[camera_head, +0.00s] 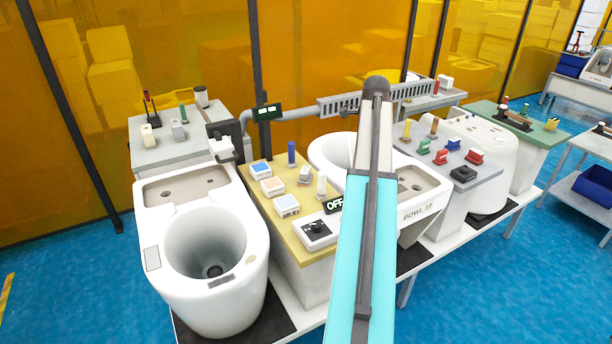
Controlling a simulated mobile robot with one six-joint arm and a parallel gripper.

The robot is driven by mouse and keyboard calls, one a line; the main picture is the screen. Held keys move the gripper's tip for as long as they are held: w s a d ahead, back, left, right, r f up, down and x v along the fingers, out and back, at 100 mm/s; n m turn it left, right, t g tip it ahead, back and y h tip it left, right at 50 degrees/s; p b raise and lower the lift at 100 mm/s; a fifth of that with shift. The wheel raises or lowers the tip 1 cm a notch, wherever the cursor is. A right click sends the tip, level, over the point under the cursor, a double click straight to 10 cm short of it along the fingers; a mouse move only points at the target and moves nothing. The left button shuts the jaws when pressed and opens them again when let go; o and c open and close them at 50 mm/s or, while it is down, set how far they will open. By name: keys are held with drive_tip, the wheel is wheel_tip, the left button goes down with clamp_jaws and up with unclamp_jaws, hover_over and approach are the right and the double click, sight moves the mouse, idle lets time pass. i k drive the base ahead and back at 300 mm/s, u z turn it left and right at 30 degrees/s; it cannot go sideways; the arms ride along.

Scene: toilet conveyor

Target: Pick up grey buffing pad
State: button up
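A small grey block (178,129), which looks like the grey buffing pad, stands on the grey-topped table at the back left. A beige block (148,136) of similar shape stands to its left. My arm reaches across the middle and bends back to the left. Its end, my gripper (222,155), seems to be the dark and pale part above the back rim of the left toilet bowl, to the right of the grey block and apart from it. The fingers are too small to tell whether they are open or hold anything.
The left toilet bowl (165,223) stands below the gripper. A yellow-topped table (262,212) with several small blocks and an OFF switch box (318,232) is to its right. A second bowl (425,188) is partly behind my arm. Upright tools (150,108) stand behind the blocks.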

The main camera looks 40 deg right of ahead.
sight(305, 178)
drive_tip(key=i, duration=0.85)
drive_tip(key=u, duration=0.05)
